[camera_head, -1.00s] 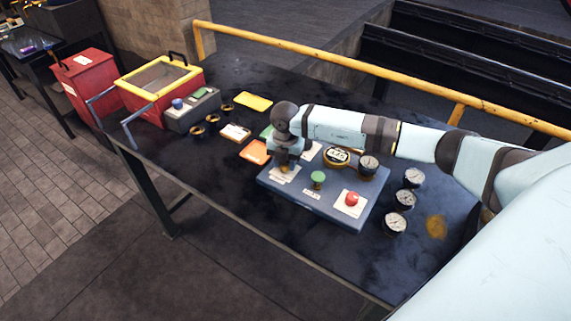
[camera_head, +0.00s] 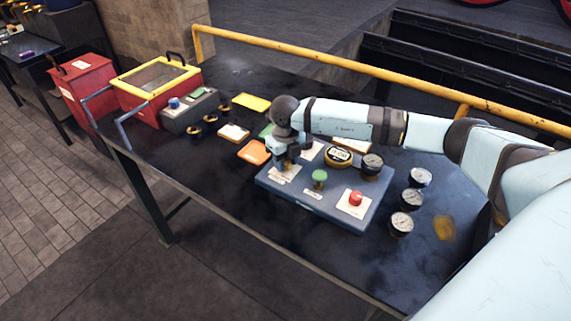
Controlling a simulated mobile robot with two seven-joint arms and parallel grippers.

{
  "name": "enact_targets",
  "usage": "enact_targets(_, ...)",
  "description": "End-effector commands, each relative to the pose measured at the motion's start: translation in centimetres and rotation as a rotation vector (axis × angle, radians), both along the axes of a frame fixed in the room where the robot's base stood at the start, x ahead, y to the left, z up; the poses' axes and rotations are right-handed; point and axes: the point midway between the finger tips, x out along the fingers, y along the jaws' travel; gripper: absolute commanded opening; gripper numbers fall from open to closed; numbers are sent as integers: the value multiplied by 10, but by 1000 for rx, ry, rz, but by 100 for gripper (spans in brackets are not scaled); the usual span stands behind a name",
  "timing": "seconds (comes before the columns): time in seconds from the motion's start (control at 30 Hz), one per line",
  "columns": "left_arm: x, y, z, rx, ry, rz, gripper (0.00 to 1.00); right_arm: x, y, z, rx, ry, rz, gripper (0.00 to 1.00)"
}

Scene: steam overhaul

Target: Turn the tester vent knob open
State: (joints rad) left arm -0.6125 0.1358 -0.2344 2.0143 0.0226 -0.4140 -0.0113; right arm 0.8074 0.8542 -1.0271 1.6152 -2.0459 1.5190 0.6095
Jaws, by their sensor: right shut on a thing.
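The tester is a blue-grey box (camera_head: 338,207) on the dark bench. My right gripper (camera_head: 286,164) points down at the left end of the tester top, beside a white label. It is shut on a small knob there, which its fingers mostly hide. The lettering is too small to tell which knob is the vent. The green and red knobs stand free of the gripper. My left gripper is out of view.
Several loose gauges (camera_head: 411,198) lie right of the tester. An orange tray (camera_head: 254,152), a yellow tray (camera_head: 252,102), a grey box (camera_head: 190,110) and a red, yellow-rimmed case (camera_head: 158,79) stand to the left. A yellow rail (camera_head: 330,61) runs behind the bench.

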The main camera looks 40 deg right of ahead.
Motion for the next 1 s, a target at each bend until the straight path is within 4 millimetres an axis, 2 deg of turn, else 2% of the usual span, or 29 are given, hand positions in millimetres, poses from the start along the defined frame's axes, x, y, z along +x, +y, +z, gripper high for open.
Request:
enact_targets(0.1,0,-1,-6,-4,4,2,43,1,0,-1,-1,-3,74,12)
enact_targets(0.4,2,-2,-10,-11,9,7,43,1,0,0,0,-2,194,12)
enact_targets(0.97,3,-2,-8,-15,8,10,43,1,0,1,0,-2,223,12)
enact_targets(1.0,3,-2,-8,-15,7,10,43,1,0,1,0,-2,223,40)
